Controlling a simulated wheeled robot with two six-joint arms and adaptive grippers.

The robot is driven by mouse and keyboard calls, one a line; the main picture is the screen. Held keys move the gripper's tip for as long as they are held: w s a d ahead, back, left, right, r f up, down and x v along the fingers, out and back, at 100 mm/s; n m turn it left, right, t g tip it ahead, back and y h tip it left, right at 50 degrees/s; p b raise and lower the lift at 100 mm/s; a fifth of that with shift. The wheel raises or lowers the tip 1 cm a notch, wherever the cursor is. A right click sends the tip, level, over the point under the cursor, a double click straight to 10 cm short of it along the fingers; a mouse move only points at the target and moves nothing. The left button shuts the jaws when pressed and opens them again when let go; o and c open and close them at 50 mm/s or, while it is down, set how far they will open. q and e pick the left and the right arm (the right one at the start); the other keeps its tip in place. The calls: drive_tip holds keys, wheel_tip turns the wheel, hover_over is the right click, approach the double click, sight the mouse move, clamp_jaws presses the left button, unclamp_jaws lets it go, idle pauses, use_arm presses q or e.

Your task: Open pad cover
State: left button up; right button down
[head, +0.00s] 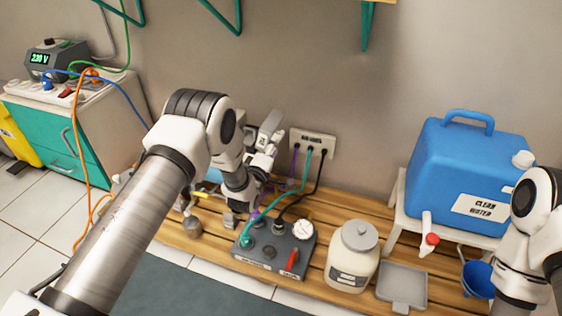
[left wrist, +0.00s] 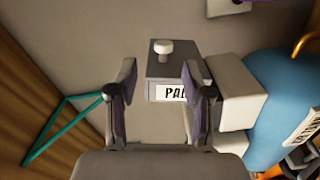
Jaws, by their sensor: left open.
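In the left wrist view, a small grey box (left wrist: 172,70) carries a white label with the letters "PA" visible; the rest is hidden by a finger. A round white knob (left wrist: 163,47) stands out from one face of it. My left gripper (left wrist: 160,75) is open and empty, its two fingers apart in front of the labelled face. I cannot tell the remaining gap to the box. In the head view, my left gripper (head: 266,138) is near the wall outlet; my left arm hides much of that area. My right gripper is out of view.
A wooden bench (head: 333,300) holds a grey control box (head: 262,262), a lidded jar (head: 351,262) and a grey tray (head: 403,283). A blue water tank (head: 462,170) stands at right. Cables hang from the wall outlet (head: 313,142). Pale blocks (left wrist: 232,90) adjoin the labelled box.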

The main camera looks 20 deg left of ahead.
sight(282, 134)
use_arm(q)
drive_tip(key=w+b, duration=0.1)
drive_tip(key=w, duration=0.1)
drive_tip(key=w+b, duration=0.1)
drive_tip(key=w, duration=0.2)
drive_tip(key=w+b, duration=0.2)
drive_tip(key=shift+w+d+f, duration=0.1)
drive_tip(key=shift+w+f, duration=0.1)
drive_tip(key=shift+f, duration=0.2)
drive_tip(key=shift+w+r, duration=0.1)
drive_tip(key=shift+w, duration=0.1)
drive_tip(key=shift+r, duration=0.1)
clamp_jaws()
